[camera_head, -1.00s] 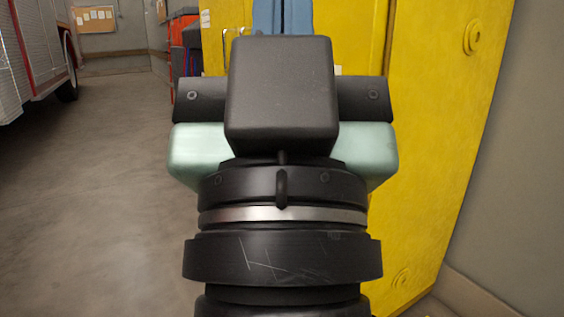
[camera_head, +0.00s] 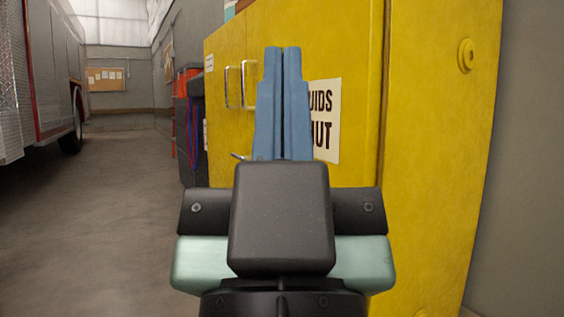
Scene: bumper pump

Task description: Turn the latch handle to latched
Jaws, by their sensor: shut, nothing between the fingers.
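My gripper (camera_head: 283,50) points away from me with its two blue fingers together and nothing between them. It is in front of the yellow cabinet (camera_head: 345,60). A small metal lever (camera_head: 239,156) shows just left of the fingers, low on the cabinet front; it may be the latch handle. It looks slightly tilted, and its right end is hidden behind my gripper. I cannot tell whether my fingers touch it or the cabinet. Two upright metal pull handles (camera_head: 249,84) stand on the doors left of the fingertips.
A sign (camera_head: 326,120) on the cabinet is partly covered by my fingers. Dark shelving with red and blue items (camera_head: 190,125) stands beyond the cabinet. A fire truck (camera_head: 40,80) is at the far left. The floor (camera_head: 110,210) between is clear. A grey wall (camera_head: 530,160) is close at right.

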